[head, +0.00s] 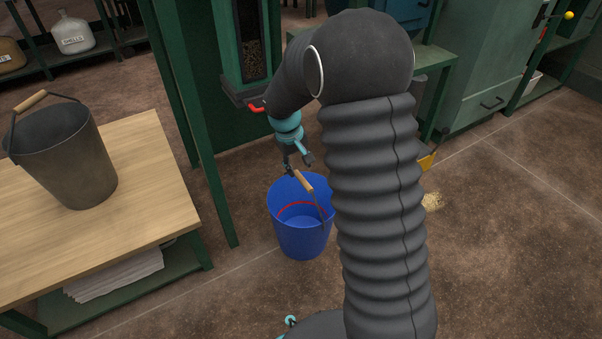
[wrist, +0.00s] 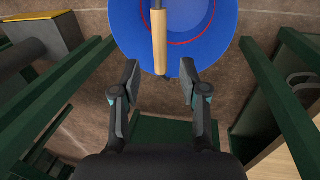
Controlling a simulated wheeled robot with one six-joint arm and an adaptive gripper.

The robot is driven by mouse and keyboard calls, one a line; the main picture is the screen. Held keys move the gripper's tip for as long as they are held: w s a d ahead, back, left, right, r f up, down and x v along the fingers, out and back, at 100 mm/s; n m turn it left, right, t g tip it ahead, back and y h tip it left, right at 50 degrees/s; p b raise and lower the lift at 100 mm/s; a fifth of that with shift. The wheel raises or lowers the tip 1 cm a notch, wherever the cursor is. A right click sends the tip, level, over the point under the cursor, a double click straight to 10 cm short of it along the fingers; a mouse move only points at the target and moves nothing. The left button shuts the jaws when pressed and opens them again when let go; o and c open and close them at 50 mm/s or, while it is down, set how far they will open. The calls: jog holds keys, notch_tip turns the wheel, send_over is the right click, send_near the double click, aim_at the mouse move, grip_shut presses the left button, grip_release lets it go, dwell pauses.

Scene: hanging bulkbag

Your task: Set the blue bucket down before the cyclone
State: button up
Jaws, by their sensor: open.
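The blue bucket (head: 301,238) appears to stand upright on the floor in the middle of the head view, with a red ring showing inside. Its wire handle is raised, with a wooden grip (head: 304,181). My gripper (head: 299,164) is open just above that grip. In the wrist view the blue bucket (wrist: 200,22) lies beyond the fingertips of my gripper (wrist: 160,78). The wooden grip (wrist: 160,45) lines up with the gap between the fingers, and neither finger closes on it. I cannot clearly identify the cyclone; my arm hides part of the scene.
A green-framed chute with a grain-filled window (head: 252,45) and a red lever (head: 257,108) stands behind the bucket. A dark metal bucket (head: 65,155) stands on a wooden-topped table (head: 150,190) at left. Grain lies spilled (head: 433,201) at right. Floor at lower right is clear.

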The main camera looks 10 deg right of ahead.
jog(key=s+d+r+m+t+y, duration=0.1)
jog(key=s+r+m+t, duration=0.1)
jog(key=s+r, duration=1.45)
jog(key=s+r+m+t+y, duration=0.1)
jog(key=s+r+t, duration=0.2)
jog(key=s, duration=1.1)
jog(key=shift+d+r+m, duration=0.2)
jog(key=shift+d+m, duration=0.05)
jog(key=shift+m, duration=0.05)
